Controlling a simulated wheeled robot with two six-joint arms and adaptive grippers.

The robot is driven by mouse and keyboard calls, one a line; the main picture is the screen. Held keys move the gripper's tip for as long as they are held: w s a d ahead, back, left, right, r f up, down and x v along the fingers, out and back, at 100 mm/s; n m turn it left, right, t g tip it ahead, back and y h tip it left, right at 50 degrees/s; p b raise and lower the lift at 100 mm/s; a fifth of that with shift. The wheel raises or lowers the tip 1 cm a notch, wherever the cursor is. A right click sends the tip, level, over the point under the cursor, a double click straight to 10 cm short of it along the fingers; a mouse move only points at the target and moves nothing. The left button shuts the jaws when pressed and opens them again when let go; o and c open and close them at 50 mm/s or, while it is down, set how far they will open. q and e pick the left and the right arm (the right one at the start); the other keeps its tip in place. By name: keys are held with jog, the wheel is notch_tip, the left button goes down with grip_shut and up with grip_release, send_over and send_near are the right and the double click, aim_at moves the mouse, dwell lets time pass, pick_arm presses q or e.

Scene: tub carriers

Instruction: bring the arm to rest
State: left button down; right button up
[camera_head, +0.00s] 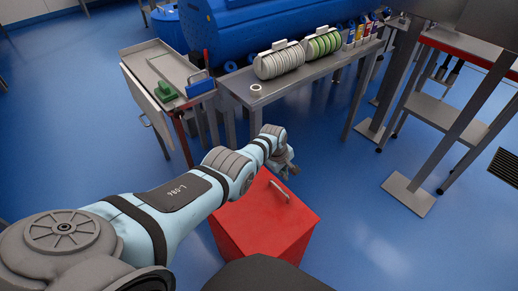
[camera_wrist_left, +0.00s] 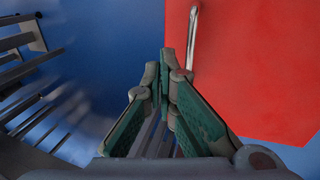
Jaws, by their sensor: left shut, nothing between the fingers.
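My left arm comes in from the left in the head view and reaches to the middle. Its gripper (camera_head: 288,168) is near the far edge of a red box, above the floor. In the left wrist view the green-padded fingers of this gripper (camera_wrist_left: 166,72) meet at their tips with nothing between them. My right gripper is in neither view.
The red box (camera_head: 258,231) with a metal handle (camera_head: 279,191) stands below my left forearm. A grey table (camera_head: 300,82) behind it bears a white carrier (camera_head: 278,61) and a green carrier (camera_head: 321,44). A cart (camera_head: 163,95) stands left.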

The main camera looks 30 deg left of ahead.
pick_arm(q)
notch_tip(320, 180, up, 8)
jog(key=w+p, duration=0.1)
jog(key=p, duration=0.2)
jog(key=shift+w+d+r, duration=0.25)
jog(key=shift+w+d, duration=0.05)
jog(key=shift+d, duration=0.05)
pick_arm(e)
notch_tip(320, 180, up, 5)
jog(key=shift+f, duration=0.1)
